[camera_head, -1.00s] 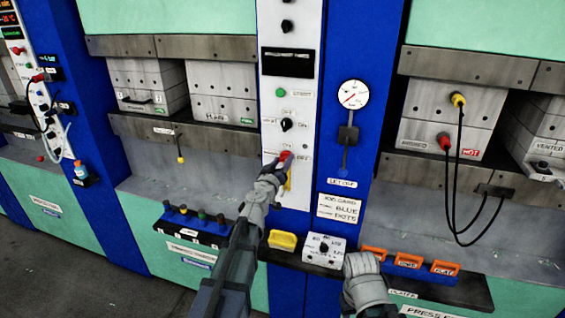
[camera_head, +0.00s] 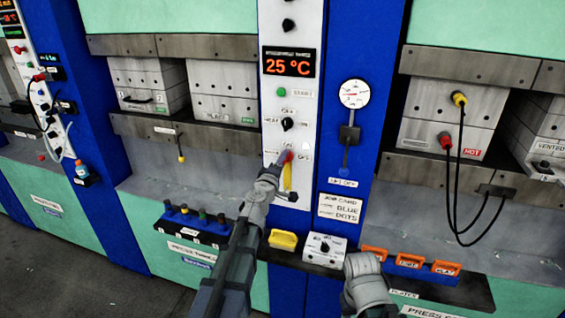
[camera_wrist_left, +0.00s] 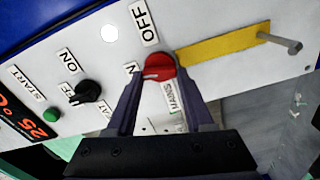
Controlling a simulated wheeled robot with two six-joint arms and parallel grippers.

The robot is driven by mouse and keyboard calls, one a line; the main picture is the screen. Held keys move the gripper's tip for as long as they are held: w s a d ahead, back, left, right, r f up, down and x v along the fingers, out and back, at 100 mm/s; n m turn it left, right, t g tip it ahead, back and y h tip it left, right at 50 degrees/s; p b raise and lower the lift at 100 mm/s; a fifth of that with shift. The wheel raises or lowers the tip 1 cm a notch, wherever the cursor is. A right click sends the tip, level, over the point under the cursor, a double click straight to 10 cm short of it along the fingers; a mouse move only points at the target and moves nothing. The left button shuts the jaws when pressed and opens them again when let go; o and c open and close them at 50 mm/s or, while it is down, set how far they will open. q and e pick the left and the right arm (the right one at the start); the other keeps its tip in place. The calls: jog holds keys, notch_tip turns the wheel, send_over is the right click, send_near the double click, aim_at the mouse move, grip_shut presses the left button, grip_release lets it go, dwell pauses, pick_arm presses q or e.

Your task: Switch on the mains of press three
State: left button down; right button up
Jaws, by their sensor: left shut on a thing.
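The red mains knob (camera_head: 287,156) is low on the white control panel (camera_head: 302,150) in the head view. It also shows in the left wrist view (camera_wrist_left: 160,67), beside the MAINS label (camera_wrist_left: 174,97). Its white mark points towards the partly hidden ON label (camera_wrist_left: 131,67), away from the OFF label (camera_wrist_left: 143,22). My left gripper (camera_head: 282,163) is shut on the knob, one finger on each side. The display (camera_head: 290,63) above is lit and reads 25 °C. No fingers of my right gripper show; only part of my right arm is at the bottom.
A black selector (camera_head: 287,124) and green START button (camera_head: 281,91) sit above the knob. A yellow strip and metal peg (camera_wrist_left: 290,46) are close beside it. A gauge (camera_head: 354,94), a grey box (camera_head: 324,250) and orange-handled holders (camera_head: 408,263) are to the right.

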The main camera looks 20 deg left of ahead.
pick_arm(q)
jog(key=shift+n, duration=1.5)
jog(key=shift+c, duration=1.4)
grip_release()
jog(key=shift+s, duration=0.15)
jog(key=s, duration=0.7)
jog(key=shift+s+a, duration=0.15)
jog(key=shift+s, duration=0.15)
jog(key=shift+f, duration=0.1)
